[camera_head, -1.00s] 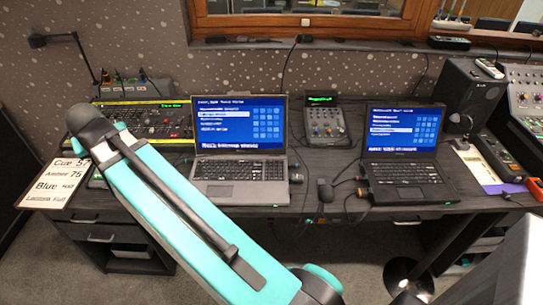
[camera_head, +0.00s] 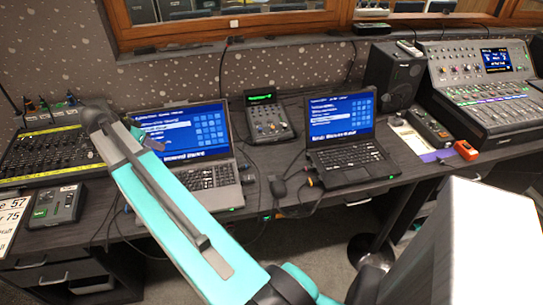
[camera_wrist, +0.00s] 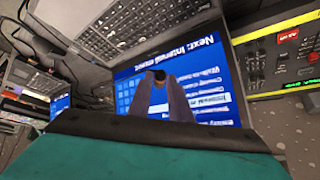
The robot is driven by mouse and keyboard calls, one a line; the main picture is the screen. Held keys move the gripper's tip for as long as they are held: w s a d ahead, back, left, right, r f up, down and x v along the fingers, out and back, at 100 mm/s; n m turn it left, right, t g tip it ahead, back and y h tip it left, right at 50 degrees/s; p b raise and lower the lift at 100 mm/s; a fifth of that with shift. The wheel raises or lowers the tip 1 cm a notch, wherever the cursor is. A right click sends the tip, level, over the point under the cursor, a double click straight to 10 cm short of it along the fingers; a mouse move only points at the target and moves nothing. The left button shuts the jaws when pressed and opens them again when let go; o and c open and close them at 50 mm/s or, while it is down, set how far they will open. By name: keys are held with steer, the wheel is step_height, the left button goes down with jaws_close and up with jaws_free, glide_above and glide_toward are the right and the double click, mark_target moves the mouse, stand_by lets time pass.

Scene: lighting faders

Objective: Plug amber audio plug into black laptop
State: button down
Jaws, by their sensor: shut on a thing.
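The black laptop (camera_head: 345,157) stands open on the desk right of centre, its blue screen lit. It may also show at the left edge of the wrist view. A small orange connector end (camera_head: 310,181) lies by its left side; I cannot tell if it is the amber audio plug. My gripper's fingers (camera_wrist: 160,92) are shut on a small dark thing with a dull reddish tip (camera_wrist: 160,75). Its colour and kind are unclear. In the head view my gripper (camera_head: 152,143) shows only partly behind my arm, by the grey laptop's screen.
The grey laptop (camera_head: 208,179) stands open left of centre. A small mixer (camera_head: 268,121) sits between the laptops. Dark cables and a black mouse-like thing (camera_head: 279,187) lie on the desk between them. A speaker (camera_head: 393,76) and large console (camera_head: 480,95) stand at right, a yellow-edged mixer (camera_head: 50,150) at left.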

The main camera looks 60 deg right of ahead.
steer(key=s+d+f+m+g+y+p, duration=0.1)
steer(key=s+d+f+m+g, duration=0.15)
steer(key=s+d, duration=0.75)
steer(key=s+d+f+m+g+p, duration=0.1)
steer(key=s+d+f+m, duration=0.3)
steer(key=s+d, duration=0.65)
steer(key=s+d+f+m, duration=0.1)
steer(key=s+d+f, duration=0.2)
steer(key=s, duration=0.1)
steer(key=s+d+f+m+g+y, duration=0.1)
steer(key=s+d+f, duration=0.2)
steer(key=s+f, duration=0.1)
steer(key=s+d+f+m+p, duration=0.1)
steer(key=s+d+f, duration=0.2)
steer(key=s, duration=0.3)
steer(key=shift+f+g+y, duration=0.25)
steer(key=shift+y, duration=0.05)
steer(key=shift+w, duration=0.1)
steer(key=shift+d, duration=0.1)
steer(key=shift+s+d+p, duration=0.45)
steer(key=shift+s+d, duration=0.35)
steer(key=shift+s, duration=0.3)
steer(key=shift+s+d+p, duration=0.45)
steer(key=shift+s+d, duration=0.35)
steer(key=shift+s, duration=0.25)
steer(key=shift+r+b, duration=0.1)
steer(key=shift+b, duration=0.3)
